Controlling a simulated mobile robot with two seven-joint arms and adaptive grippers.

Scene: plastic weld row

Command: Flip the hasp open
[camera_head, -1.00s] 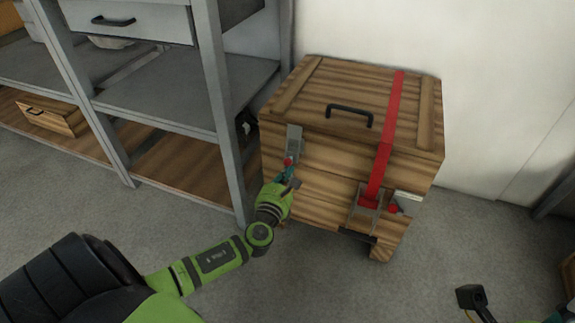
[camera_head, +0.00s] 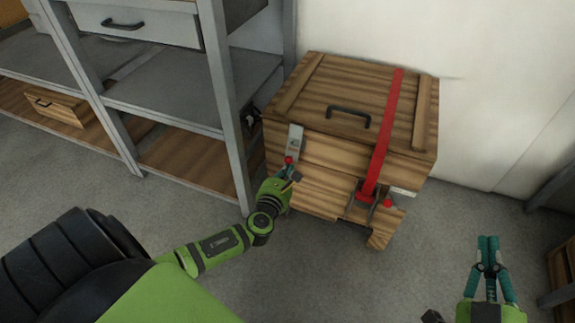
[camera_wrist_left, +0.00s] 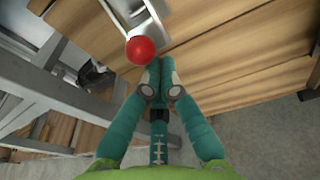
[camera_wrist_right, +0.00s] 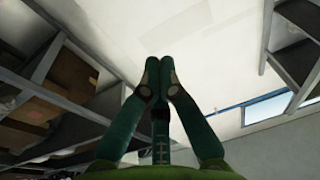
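A wooden crate (camera_head: 345,100) has a metal hasp plate (camera_head: 295,138) at its left front, lying across the lid seam. A red knob (camera_head: 288,160) sits at the plate's lower end; the knob (camera_wrist_left: 141,50) is also large in the left wrist view. My left gripper (camera_wrist_left: 158,82) is shut and empty, its tips just below the knob; I cannot tell if they touch it. A second metal plate (camera_head: 404,192) with a red knob (camera_head: 387,203) is at the right front. My right gripper (camera_head: 488,240) is shut and empty, right of the crate.
A red strap (camera_head: 385,130) crosses the lid down to a metal buckle (camera_head: 366,202). A black handle (camera_head: 348,116) is on the lid. A grey shelf (camera_head: 222,105) stands close on the left. The floor in front is clear.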

